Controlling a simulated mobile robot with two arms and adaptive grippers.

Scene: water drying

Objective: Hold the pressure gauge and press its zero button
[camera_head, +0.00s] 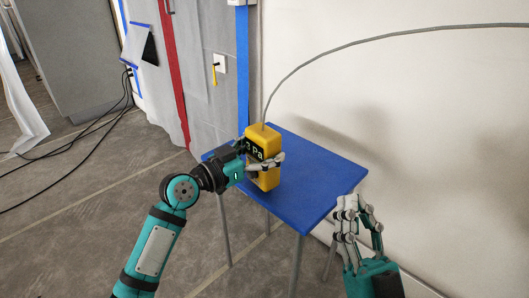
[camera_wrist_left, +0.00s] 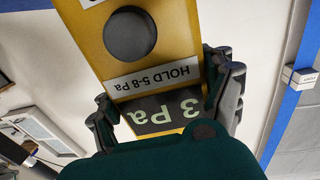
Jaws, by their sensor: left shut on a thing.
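The pressure gauge (camera_head: 262,133) is a tall yellow box, roughly upright at the blue table, with a grey hose rising from its top. I cannot tell whether its base touches the tabletop. My left gripper (camera_head: 258,164) is shut around its sides. The left wrist view shows the gauge (camera_wrist_left: 178,48) upside down, with the gripper's dark fingers (camera_wrist_left: 165,85) on both sides. Its display (camera_wrist_left: 160,114) reads 3 Pa, beside a label (camera_wrist_left: 152,77) reading HOLD 5-8 Pa. A round black button (camera_wrist_left: 130,34) sits beyond that label. My right gripper (camera_head: 360,215) is open and empty, right of the table.
The small blue table (camera_head: 318,175) has bare top to the gauge's right. The grey hose (camera_head: 385,36) arcs across to the right, in front of a white wall (camera_head: 420,110). Black cables (camera_head: 70,166) lie on the floor at left. A yellow tag (camera_head: 214,74) hangs from a wall plate.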

